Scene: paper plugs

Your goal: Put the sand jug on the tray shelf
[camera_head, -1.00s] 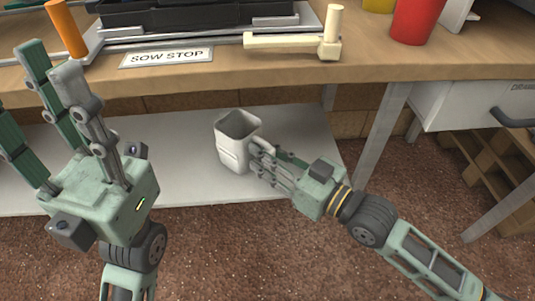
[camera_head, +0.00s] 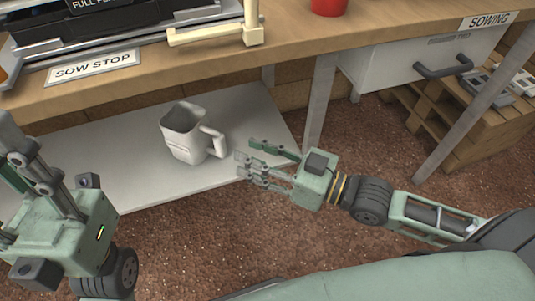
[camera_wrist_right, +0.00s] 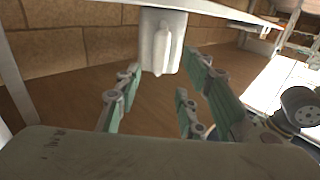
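The white sand jug (camera_head: 182,135) stands upright on the grey tray shelf (camera_head: 110,175) below the tabletop. Its handle faces right, toward my right gripper (camera_head: 250,158). My right gripper is open and empty, with a small gap between its fingertips and the handle. In the right wrist view the jug (camera_wrist_right: 161,40) is ahead of the spread fingers (camera_wrist_right: 158,80), handle toward the camera. My left gripper (camera_head: 14,150) is raised at the left edge, its fingers apart and empty, partly cut off by the picture edge.
The wooden tabletop (camera_head: 300,45) overhangs the shelf, with a SOW STOP sign (camera_head: 95,67), a cream bracket (camera_head: 215,34) and a red cup (camera_head: 329,5). A table leg (camera_head: 318,100) stands right of the shelf. A drawer (camera_head: 425,58) and wooden pallet (camera_head: 470,115) are farther right.

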